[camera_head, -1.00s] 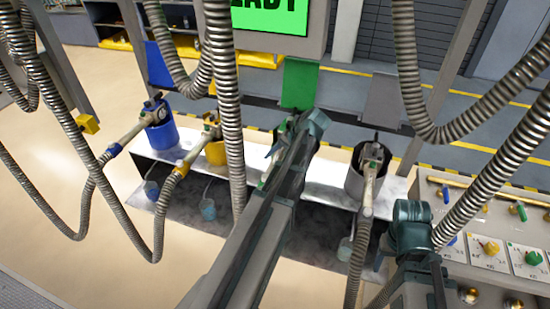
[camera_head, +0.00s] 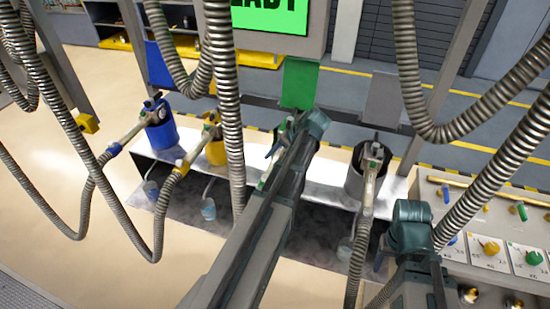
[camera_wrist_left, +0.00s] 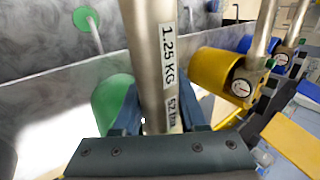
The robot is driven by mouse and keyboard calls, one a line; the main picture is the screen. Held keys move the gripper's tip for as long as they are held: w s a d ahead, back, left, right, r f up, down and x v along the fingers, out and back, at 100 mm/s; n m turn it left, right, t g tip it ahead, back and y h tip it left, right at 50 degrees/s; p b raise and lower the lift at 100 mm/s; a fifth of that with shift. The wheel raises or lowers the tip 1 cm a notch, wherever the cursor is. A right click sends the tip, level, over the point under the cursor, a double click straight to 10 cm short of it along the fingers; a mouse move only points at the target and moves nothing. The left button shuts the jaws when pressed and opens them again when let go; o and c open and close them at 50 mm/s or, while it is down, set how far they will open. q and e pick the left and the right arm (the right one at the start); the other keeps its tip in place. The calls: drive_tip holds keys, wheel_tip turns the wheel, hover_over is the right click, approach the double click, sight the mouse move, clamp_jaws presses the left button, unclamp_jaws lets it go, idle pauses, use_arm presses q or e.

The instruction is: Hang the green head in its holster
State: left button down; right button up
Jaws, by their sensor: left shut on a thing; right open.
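My left gripper (camera_head: 274,150) is shut on the green head's grey metal tube (camera_wrist_left: 155,55), labelled "1.25 KG" and "52 mm" in the left wrist view. The head's end is hidden. The green holster cup (camera_wrist_left: 113,108) shows just behind and left of the tube; whether the head is inside or beside it cannot be told. In the head view my left arm covers most of this spot, below the green back plate (camera_head: 299,83). My right gripper (camera_head: 380,256) is open at the lower right, partly hidden by its own wrist.
Thick ribbed hoses (camera_head: 228,100) hang across the space. A valve panel (camera_head: 490,235) is at the right.

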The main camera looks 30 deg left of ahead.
use_arm(q)
drive_tip(key=shift+f+b, duration=1.75)
drive_tip(key=shift+f, duration=0.05)
idle(0.5)
drive_tip(key=shift+c, duration=1.9)
unclamp_jaws()
drive_tip(key=shift+r, duration=0.1)
drive_tip(key=p+v, duration=1.1)
drive_tip(key=v, duration=0.2)
drive_tip(key=shift+d+r, duration=0.2)
drive_tip(key=shift+r, duration=0.05)
